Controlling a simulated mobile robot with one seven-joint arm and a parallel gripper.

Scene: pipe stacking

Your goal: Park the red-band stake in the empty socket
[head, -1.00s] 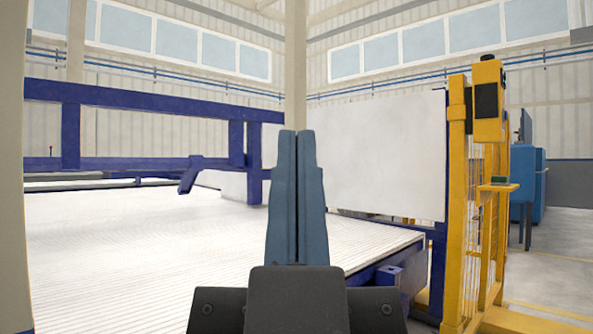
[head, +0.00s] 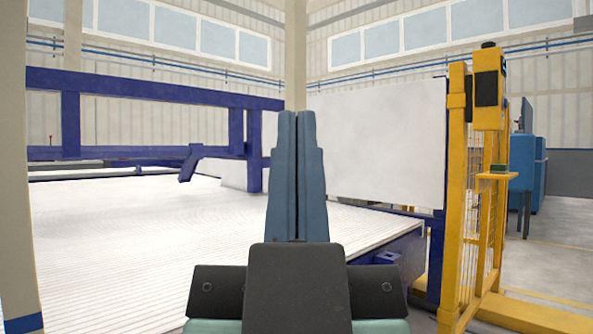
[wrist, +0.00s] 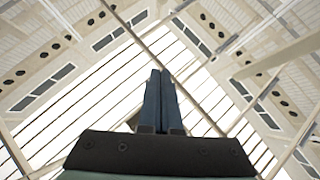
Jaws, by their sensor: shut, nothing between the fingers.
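My gripper (head: 297,115) is upright in the middle of the head view, its two blue-grey fingers pressed together with nothing between them. In the wrist view my gripper (wrist: 161,74) points up toward the roof, shut and empty. No red-band stake and no socket show in either view.
A wide white slatted bed (head: 130,240) with a dark blue frame (head: 150,93) fills the left and middle. A white panel (head: 385,145) stands behind it. A yellow post and fence (head: 470,200) stand at the right, with a blue machine (head: 525,170) beyond. Grey floor shows at far right.

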